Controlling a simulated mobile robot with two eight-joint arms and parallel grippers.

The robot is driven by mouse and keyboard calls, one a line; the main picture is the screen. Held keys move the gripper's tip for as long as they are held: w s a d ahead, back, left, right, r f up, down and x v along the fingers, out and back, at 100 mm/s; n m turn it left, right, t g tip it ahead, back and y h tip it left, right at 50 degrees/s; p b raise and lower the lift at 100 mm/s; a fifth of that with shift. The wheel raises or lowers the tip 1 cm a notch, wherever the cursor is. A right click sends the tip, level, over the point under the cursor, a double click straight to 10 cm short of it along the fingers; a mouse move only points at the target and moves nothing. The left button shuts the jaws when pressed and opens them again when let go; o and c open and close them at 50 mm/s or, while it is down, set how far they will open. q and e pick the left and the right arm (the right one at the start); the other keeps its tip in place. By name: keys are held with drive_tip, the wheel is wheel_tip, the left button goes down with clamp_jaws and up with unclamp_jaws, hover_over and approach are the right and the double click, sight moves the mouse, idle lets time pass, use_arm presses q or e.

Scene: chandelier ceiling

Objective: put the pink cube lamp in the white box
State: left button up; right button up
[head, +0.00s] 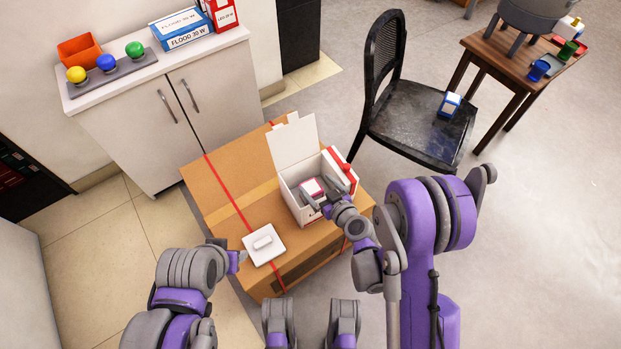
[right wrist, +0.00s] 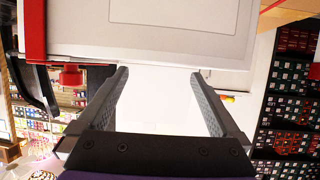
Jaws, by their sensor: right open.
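The pink cube lamp (head: 312,188), pale on top with pink sides, sits within the white box (head: 292,198), whose lid stands open at the back. The box rests on a large cardboard carton (head: 219,200). My right gripper (head: 322,206) is at the front of the white box, close to the lamp. In the right wrist view its fingers (right wrist: 160,92) are spread, with a blank white surface between and beyond them; the lamp is not clear there. My left gripper (head: 238,259) is beside the carton's left front, its fingers too small to read.
A white switch plate (head: 264,244) lies on the carton's front left. A red and white item (head: 340,168) stands at the box's right side. A black chair (head: 415,120) is behind right. A white cabinet (head: 165,95) with coloured lamps stands behind left.

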use_arm(q)
wheel_tip(320, 180, down, 3)
drive_tip(key=shift+w+r+b, duration=0.1)
drive_tip(key=shift+w+b, duration=0.05)
drive_tip(key=shift+b, duration=0.65)
use_arm(e)
drive_tip(key=v, duration=0.4)
drive_tip(key=shift+s, duration=0.1)
drive_tip(key=s+d+r+m+g+h, duration=0.2)
drive_tip(key=s+d+r, duration=0.1)
drive_tip(key=s, duration=0.4)
drive_tip(key=s+d+r+m+g+h, duration=0.2)
drive_tip(key=s+d+r, duration=0.1)
drive_tip(key=s+d, duration=0.3)
drive_tip(key=s+d+r+m+g+h, duration=0.2)
drive_tip(key=s+d+r+g+h, duration=0.1)
drive_tip(key=s, duration=0.5)
drive_tip(key=shift+s+d+r, duration=0.25)
drive_tip(key=shift+d+r, duration=0.2)
drive_tip(key=shift+d, duration=0.75)
